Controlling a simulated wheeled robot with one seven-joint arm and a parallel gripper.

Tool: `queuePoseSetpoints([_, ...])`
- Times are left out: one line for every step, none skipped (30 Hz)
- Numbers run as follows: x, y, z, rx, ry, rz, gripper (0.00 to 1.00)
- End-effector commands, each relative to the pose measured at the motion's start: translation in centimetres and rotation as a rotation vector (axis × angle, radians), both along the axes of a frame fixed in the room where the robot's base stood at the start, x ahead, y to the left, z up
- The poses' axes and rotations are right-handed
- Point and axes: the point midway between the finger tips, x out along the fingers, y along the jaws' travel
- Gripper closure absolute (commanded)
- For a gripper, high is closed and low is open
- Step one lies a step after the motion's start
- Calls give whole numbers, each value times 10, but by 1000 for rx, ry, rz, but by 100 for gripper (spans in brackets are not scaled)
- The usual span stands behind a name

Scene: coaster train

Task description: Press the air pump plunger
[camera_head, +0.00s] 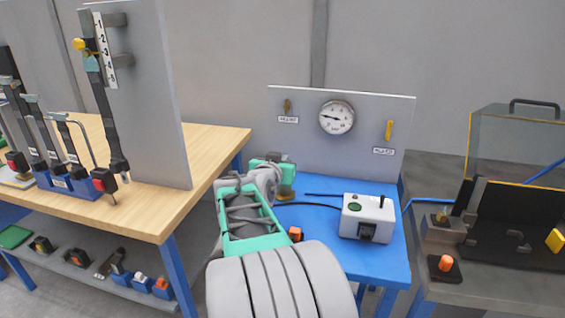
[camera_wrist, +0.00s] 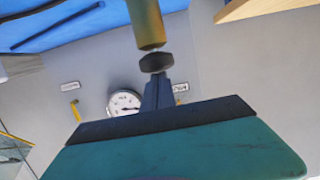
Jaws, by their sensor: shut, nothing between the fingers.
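The air pump is an olive-yellow cylinder (camera_head: 286,194) standing on the blue table (camera_head: 335,255), partly hidden by my arm in the head view. In the wrist view, which is upside down, the cylinder (camera_wrist: 147,22) comes in from the top. A black knob (camera_wrist: 156,62) sits on its end, apparently the plunger's top. My gripper (camera_wrist: 158,82) is shut and empty, with its dark fingers pointing at the knob and overlapping it in the picture. I cannot tell whether they touch. In the head view, my gripper's green body (camera_head: 273,160) is above the cylinder; its fingertips are hidden.
A panel with a round gauge (camera_head: 337,118) stands behind the pump. A light grey box (camera_head: 367,218) with a small black lever stands to the right on the blue table. A wooden workbench (camera_head: 220,145) is close on the left; a dark bench with a case (camera_head: 515,205) is on the right.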

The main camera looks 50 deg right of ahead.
Motion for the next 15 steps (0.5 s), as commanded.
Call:
queuePoseSetpoints([-1, 1, -10, 15, 15, 0, 100])
queuePoseSetpoints([-1, 1, -10, 15, 15, 0, 100])
queuePoseSetpoints([-1, 1, -11, 16, 16, 0, 100])
queuePoseSetpoints([-1, 1, -11, 16, 16, 0, 100])
queuePoseSetpoints([-1, 1, -10, 16, 16, 0, 100])
queuePoseSetpoints([-1, 1, -9, 16, 16, 0, 100])
queuePoseSetpoints([-1, 1, -7, 16, 15, 0, 100])
queuePoseSetpoints([-1, 1, -4, 16, 14, 1, 100])
queuePoseSetpoints([-1, 2, 2, 15, 13, 0, 100])
queuePoseSetpoints([0, 2, 7, 14, 11, 1, 100])
queuePoseSetpoints([0, 2, 14, 12, 10, 1, 100])
queuePoseSetpoints([0, 2, 24, 10, 8, 3, 100])
queuePoseSetpoints([1, 2, 31, 8, 7, 3, 100])
queuePoseSetpoints([1, 2, 39, 7, 6, 4, 100])
queuePoseSetpoints([-1, 10, 41, 6, 4, 7, 100])
